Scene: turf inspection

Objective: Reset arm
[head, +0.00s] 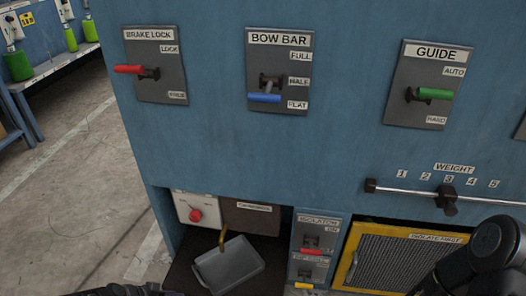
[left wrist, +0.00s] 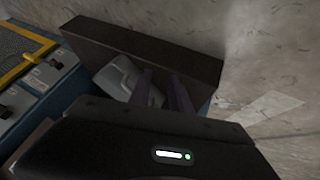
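The task names no object, only an arm. My left gripper (left wrist: 163,88) shows in the left wrist view as two dark fingers that look apart, with nothing visible between them. They are over a dark ledge, near a grey tray (left wrist: 120,75). In the head view, only dark parts of my left arm show at the bottom edge. A black part of my right arm fills the lower right corner; its gripper is out of view.
A blue machine (head: 210,140) carries the brake lock lever (head: 128,69), bow bar lever (head: 264,98), guide lever (head: 434,93) and weight slider (head: 446,196). Below are a grey tray (head: 229,266), red knob (head: 195,215), isolator switches (head: 311,242) and yellow-framed grille (head: 400,262). Floor at left is clear.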

